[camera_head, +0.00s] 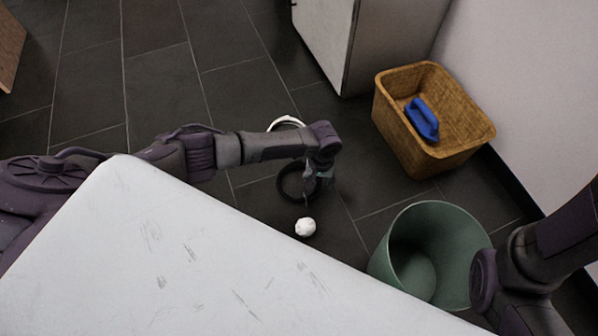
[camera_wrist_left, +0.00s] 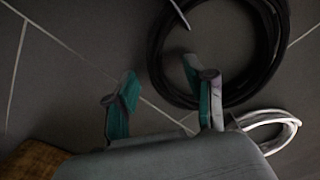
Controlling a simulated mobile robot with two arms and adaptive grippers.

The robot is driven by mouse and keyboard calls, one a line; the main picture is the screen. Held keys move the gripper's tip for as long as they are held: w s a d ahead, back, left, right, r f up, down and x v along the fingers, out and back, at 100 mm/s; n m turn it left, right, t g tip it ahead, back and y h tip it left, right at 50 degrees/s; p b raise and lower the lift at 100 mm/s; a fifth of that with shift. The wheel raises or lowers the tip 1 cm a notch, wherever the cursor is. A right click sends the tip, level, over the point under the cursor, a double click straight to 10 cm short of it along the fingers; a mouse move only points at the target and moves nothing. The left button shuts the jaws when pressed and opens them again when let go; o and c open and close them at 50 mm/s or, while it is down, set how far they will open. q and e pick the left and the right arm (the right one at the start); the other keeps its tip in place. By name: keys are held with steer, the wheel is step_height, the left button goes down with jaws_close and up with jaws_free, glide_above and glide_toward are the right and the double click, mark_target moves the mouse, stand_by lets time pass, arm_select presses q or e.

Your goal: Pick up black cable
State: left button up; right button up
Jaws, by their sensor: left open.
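The black cable (camera_head: 280,181) lies coiled in a ring on the dark tiled floor, beyond the white table's edge. In the left wrist view the coil (camera_wrist_left: 273,55) fills the upper right. My left gripper (camera_head: 318,186) points down over the right side of the coil in the head view and hides part of it. In the left wrist view its two green-padded fingers (camera_wrist_left: 160,74) are apart with nothing held between them. The right finger overlaps the coil in the picture; I cannot tell whether it touches. My right arm shows at the right edge; its gripper is out of view.
A white cable (camera_head: 288,120) lies behind my left forearm. A crumpled white ball (camera_head: 305,227) is near the white table (camera_head: 120,250). A green bin (camera_head: 452,222) and a wicker basket (camera_head: 390,125) holding a blue brush (camera_head: 423,121) stand right. A white cabinet (camera_head: 395,35) is behind.

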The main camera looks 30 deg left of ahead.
arm_select(q)
steer(key=shift+f, duration=0.35)
jaws_close()
steer(key=shift+r, duration=0.1)
